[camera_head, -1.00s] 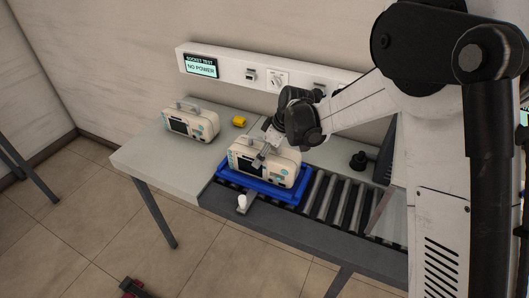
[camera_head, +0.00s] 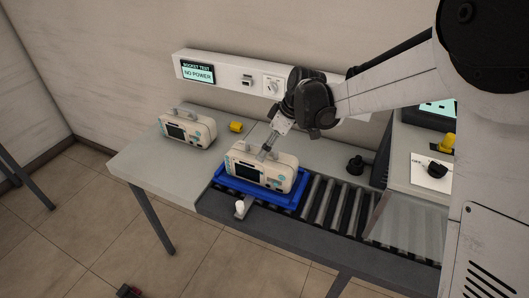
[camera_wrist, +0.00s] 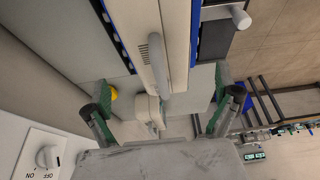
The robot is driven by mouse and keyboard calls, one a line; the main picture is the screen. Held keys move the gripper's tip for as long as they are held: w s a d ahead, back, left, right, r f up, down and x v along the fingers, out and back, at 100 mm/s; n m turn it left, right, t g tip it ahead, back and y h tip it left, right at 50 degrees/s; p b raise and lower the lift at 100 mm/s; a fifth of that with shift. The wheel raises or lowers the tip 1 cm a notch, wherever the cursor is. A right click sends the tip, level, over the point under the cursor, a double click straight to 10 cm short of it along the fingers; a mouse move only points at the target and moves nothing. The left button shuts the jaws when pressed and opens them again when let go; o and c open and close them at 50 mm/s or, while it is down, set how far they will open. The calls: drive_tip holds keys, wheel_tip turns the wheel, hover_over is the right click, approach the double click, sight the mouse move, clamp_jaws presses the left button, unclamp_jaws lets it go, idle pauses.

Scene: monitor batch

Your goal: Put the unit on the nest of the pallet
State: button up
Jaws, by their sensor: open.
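A cream monitor unit (camera_head: 262,169) with a dark screen sits upright on the blue pallet (camera_head: 231,185) on the roller conveyor. The nest itself is hidden beneath it. My gripper (camera_head: 266,150) is just above the top of this unit, pointing down. In the wrist view my gripper (camera_wrist: 165,95) has its green-padded fingers spread wide, with the unit's handle (camera_wrist: 158,65) between them and apart from both. A second, similar unit (camera_head: 187,129) with a raised handle stands on the grey table to the left.
A yellow cylinder (camera_head: 236,127) lies on the grey table (camera_head: 140,158). Bare rollers (camera_head: 335,207) extend right of the pallet. A small white-topped post (camera_head: 240,208) stands at the conveyor's front edge. A panel with a dark knob (camera_head: 434,171) is at the right.

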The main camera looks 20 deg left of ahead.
drive_tip(key=shift+v, duration=2.1)
drive_tip(key=shift+d+r, duration=0.15)
drive_tip(key=shift+d, duration=0.05)
drive_tip(key=s+d+r+m+t+h, duration=0.15)
drive_tip(key=s+d+r+m, duration=0.3)
drive_tip(key=d, duration=0.55)
drive_tip(key=s+d+r+m+t, duration=0.2)
drive_tip(key=s+d+r+m, duration=0.3)
drive_tip(key=d, duration=0.5)
drive_tip(key=s+d+f+m+t+h, duration=0.1)
drive_tip(key=s+d+m+t+h, duration=0.2)
drive_tip(key=s+d, duration=1.1)
drive_tip(key=s+m, duration=0.2)
drive_tip(key=m, duration=0.1)
drive_tip(key=shift+s+f+m, duration=0.25)
drive_tip(key=shift+m, duration=0.1)
